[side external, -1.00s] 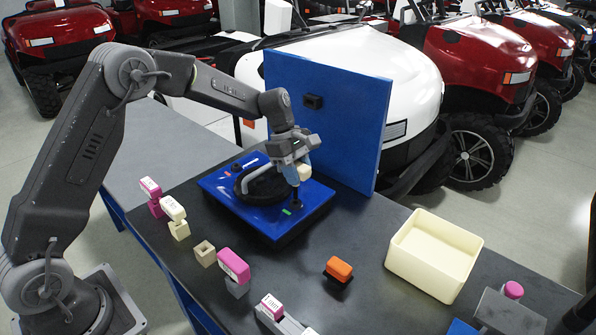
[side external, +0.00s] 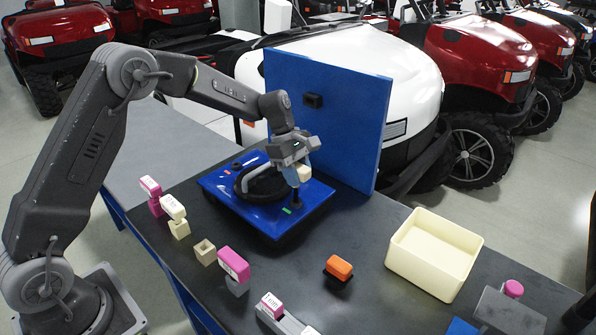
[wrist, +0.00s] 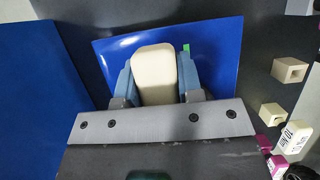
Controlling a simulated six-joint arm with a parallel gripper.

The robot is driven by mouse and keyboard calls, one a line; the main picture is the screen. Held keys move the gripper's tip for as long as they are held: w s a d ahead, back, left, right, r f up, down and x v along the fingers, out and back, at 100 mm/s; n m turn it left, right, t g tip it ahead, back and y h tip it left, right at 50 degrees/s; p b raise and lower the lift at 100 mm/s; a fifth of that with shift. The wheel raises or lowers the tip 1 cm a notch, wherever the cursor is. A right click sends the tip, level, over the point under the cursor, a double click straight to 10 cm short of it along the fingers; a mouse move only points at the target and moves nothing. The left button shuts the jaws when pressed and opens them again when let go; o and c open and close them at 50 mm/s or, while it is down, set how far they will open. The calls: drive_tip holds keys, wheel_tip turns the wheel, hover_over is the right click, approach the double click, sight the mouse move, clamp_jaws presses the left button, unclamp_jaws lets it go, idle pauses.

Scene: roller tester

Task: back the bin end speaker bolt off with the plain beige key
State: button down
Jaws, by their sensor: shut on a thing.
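My gripper (side external: 297,172) is shut on the plain beige key (side external: 304,174), over the bin-side end of the blue plate (side external: 262,220). In the wrist view the key's rounded beige head (wrist: 155,72) sits between the two blue fingers. The black speaker (side external: 264,187) lies on the plate, partly behind my gripper. A dark upright shaft (side external: 295,199) stands below the key near a green mark (side external: 287,211). I cannot tell shaft from bolt, and the contact between key and bolt is hidden.
A blue upright panel (side external: 340,125) stands close behind the plate. A cream bin (side external: 433,285) is at the right. Labelled pink and beige keys, an empty beige holder (side external: 204,251) and an orange block (side external: 339,268) line the front. Dark table is clear between plate and bin.

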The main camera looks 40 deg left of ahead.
drive_tip(key=shift+f, duration=0.8)
drive_tip(key=n+t, duration=0.1)
drive_tip(key=n, duration=0.1)
drive_tip(key=n+t, duration=0.1)
drive_tip(key=n, duration=0.2)
drive_tip(key=shift+w+a, duration=0.1)
drive_tip(key=shift+w, duration=0.05)
drive_tip(key=shift+n+y, duration=0.3)
drive_tip(key=shift+n, duration=0.3)
drive_tip(key=n+t+y, duration=0.1)
drive_tip(key=n, duration=0.2)
drive_tip(key=shift+w+n+t, duration=0.1)
drive_tip(key=shift+n+t, duration=0.2)
drive_tip(key=shift+n, duration=0.1)
drive_tip(key=shift+a, duration=0.1)
drive_tip(key=shift+f+n, duration=0.1)
drive_tip(key=shift+n, duration=0.3)
